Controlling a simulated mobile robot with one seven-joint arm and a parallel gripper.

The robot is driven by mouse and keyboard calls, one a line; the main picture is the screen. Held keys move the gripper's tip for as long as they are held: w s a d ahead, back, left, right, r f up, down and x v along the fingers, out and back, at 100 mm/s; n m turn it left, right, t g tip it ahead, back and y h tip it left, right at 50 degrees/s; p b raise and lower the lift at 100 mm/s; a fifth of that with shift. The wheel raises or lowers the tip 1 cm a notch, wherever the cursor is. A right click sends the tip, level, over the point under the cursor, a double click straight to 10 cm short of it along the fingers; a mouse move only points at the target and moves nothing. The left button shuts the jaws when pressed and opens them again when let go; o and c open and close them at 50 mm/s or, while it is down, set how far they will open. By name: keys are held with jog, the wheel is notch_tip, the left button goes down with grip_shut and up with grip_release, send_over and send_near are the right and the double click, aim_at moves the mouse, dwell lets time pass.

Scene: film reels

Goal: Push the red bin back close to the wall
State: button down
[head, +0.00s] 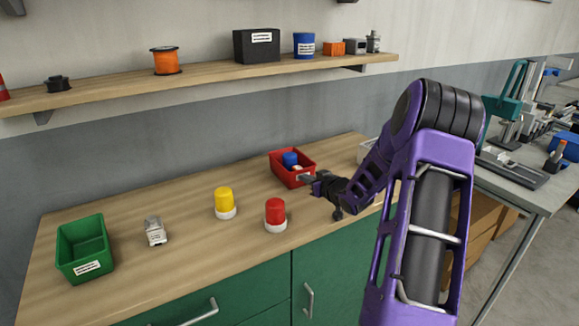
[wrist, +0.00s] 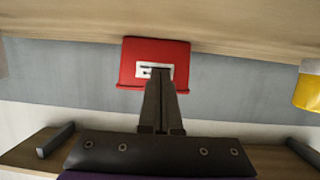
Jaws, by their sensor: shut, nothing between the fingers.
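The red bin (head: 283,175) stands upright on the wooden counter (head: 185,205), toward the back, with a blue item (head: 290,159) inside it. I cannot tell how wide the gap is between its back side and the grey wall (head: 170,165). My gripper (head: 308,179) is shut and empty, with its fingertips at the bin's front side. In the wrist view, which looks upside down, the shut fingers (wrist: 160,84) point at the white label on the red bin (wrist: 133,58). I cannot tell whether they touch it.
A red-and-white lamp (head: 276,213) and a yellow-and-white lamp (head: 224,202) stand left of my gripper. A grey metal part (head: 155,231) and a green bin (head: 83,246) are farther left. A shelf (head: 110,92) with several items hangs above. A pale container (head: 367,149) is right of the red bin.

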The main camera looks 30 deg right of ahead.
aim_at(292, 169)
jog(key=shift+w+a+f, duration=0.15)
jog(key=shift+w+a, duration=0.05)
jog(key=shift+w, duration=0.45)
jog(key=shift+w+a+f, duration=0.1)
jog(key=shift+w+a, duration=0.1)
jog(key=shift+w, duration=0.4)
jog(key=shift+w+a+f, duration=0.15)
jog(key=shift+w+a, duration=0.05)
jog(key=shift+w, duration=2.8)
jog(key=shift+s, duration=0.3)
jog(key=shift+s+d+r+p, duration=0.15)
jog(key=shift+s+r+p, duration=0.45)
jog(key=shift+s+r, duration=0.35)
jog(key=shift+s+d+r+p, duration=0.15)
jog(key=shift+s+r+p, duration=0.45)
jog(key=shift+s, duration=0.55)
